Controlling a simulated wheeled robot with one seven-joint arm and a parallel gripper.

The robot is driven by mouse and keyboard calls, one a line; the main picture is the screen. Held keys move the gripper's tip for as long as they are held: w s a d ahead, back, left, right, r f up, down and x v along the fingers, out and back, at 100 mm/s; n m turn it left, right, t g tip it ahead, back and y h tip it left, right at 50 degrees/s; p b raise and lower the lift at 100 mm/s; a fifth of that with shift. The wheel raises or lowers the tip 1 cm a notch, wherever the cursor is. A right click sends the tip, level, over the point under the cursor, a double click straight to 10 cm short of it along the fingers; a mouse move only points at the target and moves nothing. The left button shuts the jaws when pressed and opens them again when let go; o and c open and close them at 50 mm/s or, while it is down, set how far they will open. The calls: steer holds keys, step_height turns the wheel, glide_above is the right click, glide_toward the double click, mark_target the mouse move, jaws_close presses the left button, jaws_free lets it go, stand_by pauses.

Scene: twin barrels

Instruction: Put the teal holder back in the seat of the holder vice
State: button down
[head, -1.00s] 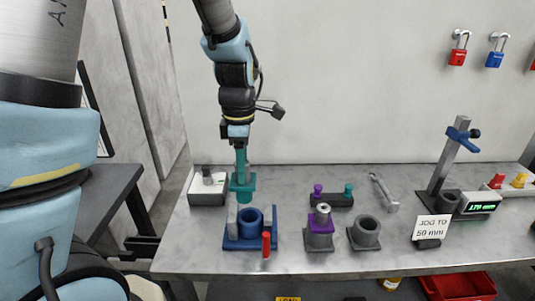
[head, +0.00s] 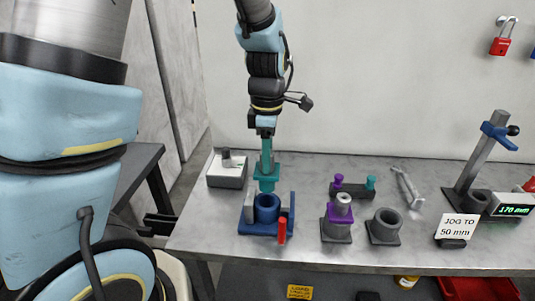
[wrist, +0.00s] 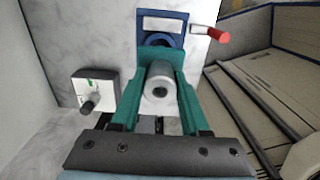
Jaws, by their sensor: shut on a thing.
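The teal holder (head: 267,171) hangs upright from my gripper (head: 266,150), which is shut on it. In the wrist view the teal holder (wrist: 160,53) has a grey cylinder between two teal uprights. The blue holder vice (head: 245,226) stands on the bench with a round ring seat, grey jaw blocks and a red handle. The holder's lower end is just above and behind the ring in the head view; I cannot tell the exact gap. In the wrist view the vice (wrist: 176,18) shows beyond the holder, its seat partly hidden.
A grey box with a knob (head: 227,170) stands close behind and left of the vice. A purple holder (head: 339,215) on a grey stand and a grey ring block (head: 384,227) are to the right. A small rack (head: 352,188) lies behind them. Some bench is bare between.

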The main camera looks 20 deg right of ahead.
mark_target(267, 187)
steer(key=shift+f+b, duration=0.8)
steer(key=shift+f, duration=0.85)
steer(key=shift+p, duration=0.8)
stand_by(0.5)
steer(key=shift+f+b, duration=1.7)
steer(key=shift+f, duration=1.35)
steer(key=shift+c, duration=1.6)
jaws_free()
step_height(267, 187, up, 11)
steer(key=shift+f+b, duration=0.1)
steer(key=shift+b, duration=0.65)
